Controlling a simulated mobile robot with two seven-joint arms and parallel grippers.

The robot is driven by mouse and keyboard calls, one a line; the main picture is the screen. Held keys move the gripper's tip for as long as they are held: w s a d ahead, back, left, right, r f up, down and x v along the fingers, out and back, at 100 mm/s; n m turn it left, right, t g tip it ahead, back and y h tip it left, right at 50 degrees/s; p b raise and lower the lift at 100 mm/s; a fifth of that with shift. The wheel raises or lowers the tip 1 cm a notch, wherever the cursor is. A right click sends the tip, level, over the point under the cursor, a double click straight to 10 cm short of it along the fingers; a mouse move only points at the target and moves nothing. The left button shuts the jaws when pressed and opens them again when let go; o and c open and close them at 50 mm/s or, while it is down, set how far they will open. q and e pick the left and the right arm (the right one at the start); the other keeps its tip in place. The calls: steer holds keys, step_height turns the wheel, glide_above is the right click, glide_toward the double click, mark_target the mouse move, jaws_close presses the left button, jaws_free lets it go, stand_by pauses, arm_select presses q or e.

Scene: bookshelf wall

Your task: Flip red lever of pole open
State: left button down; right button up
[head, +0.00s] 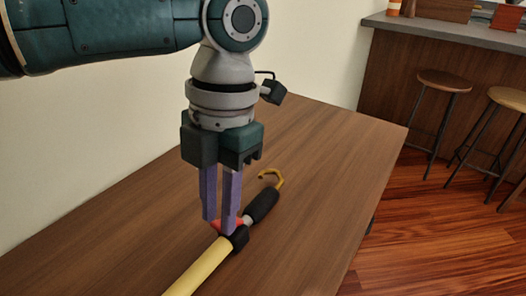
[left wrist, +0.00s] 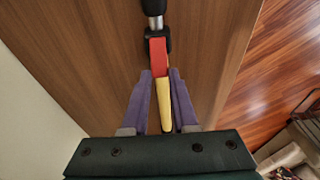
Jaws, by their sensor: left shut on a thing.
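A pole with a yellow shaft (head: 200,266) lies on the wooden table, with a black clamp, a grey section, a black grip (head: 262,204) and a yellow hook (head: 273,177) at its far end. The red lever (left wrist: 158,52) lies along the pole beside the black clamp. It shows in the left wrist view just ahead of and between the purple fingertips. My right gripper is in neither view.
The wooden table (head: 330,150) is otherwise bare, with free room around the pole. A pale wall (head: 80,130) stands close on the left. Two stools (head: 440,85) and a counter (head: 440,35) stand beyond the table at the right.

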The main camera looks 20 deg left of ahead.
arm_select(q)
steer(key=shift+w, duration=0.15)
stand_by(0.3)
steer(key=c, duration=0.7)
jaws_free()
steer(key=r, duration=0.3)
steer(key=w+r, duration=0.1)
steer(key=r, duration=0.2)
steer(key=w+r, duration=0.1)
steer(key=r, duration=0.2)
steer(key=shift+d+r, duration=0.4)
